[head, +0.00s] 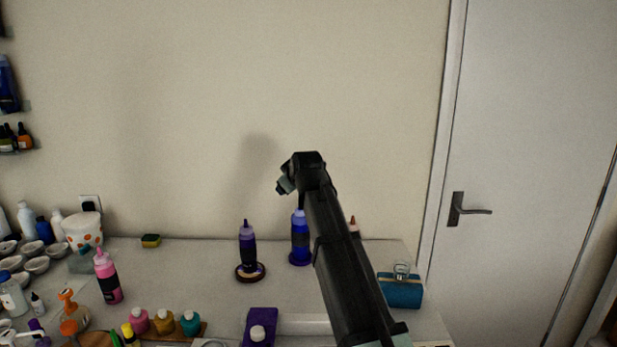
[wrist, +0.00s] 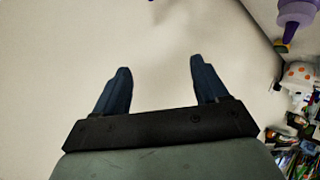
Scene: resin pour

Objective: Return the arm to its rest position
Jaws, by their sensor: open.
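My arm rises from the lower right of the head view and ends above the table, in front of the wall. My gripper (wrist: 161,85) shows in the wrist view with two dark blue fingers spread apart and nothing between them. In the head view the end of my arm hides the fingers almost wholly. The gripper is clear of the table and touches nothing that I can see.
On the white table (head: 200,276) stand a purple bottle (head: 247,245) on a round dark base, a blue bottle (head: 300,240), a pink bottle (head: 107,279), and a teal box (head: 401,291). Clutter fills the left. A door (head: 535,150) is at right.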

